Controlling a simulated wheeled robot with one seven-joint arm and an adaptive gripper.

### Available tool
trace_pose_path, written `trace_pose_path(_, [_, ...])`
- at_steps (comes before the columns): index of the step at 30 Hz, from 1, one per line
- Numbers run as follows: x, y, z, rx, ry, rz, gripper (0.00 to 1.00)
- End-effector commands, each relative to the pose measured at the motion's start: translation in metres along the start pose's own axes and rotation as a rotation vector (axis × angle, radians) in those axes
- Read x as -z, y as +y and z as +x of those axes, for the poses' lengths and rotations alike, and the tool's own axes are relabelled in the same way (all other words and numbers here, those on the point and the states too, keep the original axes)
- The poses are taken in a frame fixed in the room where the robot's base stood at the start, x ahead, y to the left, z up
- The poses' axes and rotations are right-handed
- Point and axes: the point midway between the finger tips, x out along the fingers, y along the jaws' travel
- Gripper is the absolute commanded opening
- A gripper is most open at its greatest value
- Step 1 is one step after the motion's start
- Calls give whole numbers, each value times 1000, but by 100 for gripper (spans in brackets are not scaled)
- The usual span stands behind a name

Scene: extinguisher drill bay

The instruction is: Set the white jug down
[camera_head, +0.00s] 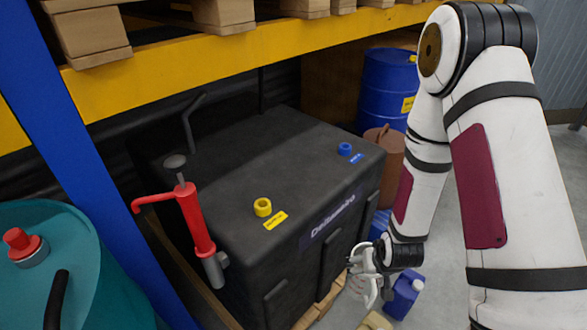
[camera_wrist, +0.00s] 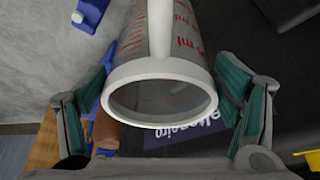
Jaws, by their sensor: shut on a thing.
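The white jug (camera_wrist: 158,68) has a pale rim and red volume markings, and fills the middle of the wrist view. My gripper (camera_wrist: 165,105) is shut on it, with a green-padded finger on each side. In the head view my gripper (camera_head: 368,272) hangs low in front of the dark tank's right corner. I cannot tell whether the jug's base touches anything.
A blue canister (camera_head: 403,295) stands on the floor close to my gripper. A blue drum (camera_head: 386,85) stands behind.

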Motion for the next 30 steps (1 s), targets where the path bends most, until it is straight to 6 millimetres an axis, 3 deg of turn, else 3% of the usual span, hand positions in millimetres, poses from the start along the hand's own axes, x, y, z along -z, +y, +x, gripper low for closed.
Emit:
trace_pose_path(3, [-5, 0, -19, -1, 0, 1, 36])
trace_pose_path(11, [-12, 0, -40, 0, 0, 0, 36])
trace_pose_path(21, [59, -33, -36, 52, 9, -127, 36])
trace_pose_path(30, [151, -38, -70, 112, 10, -275, 36])
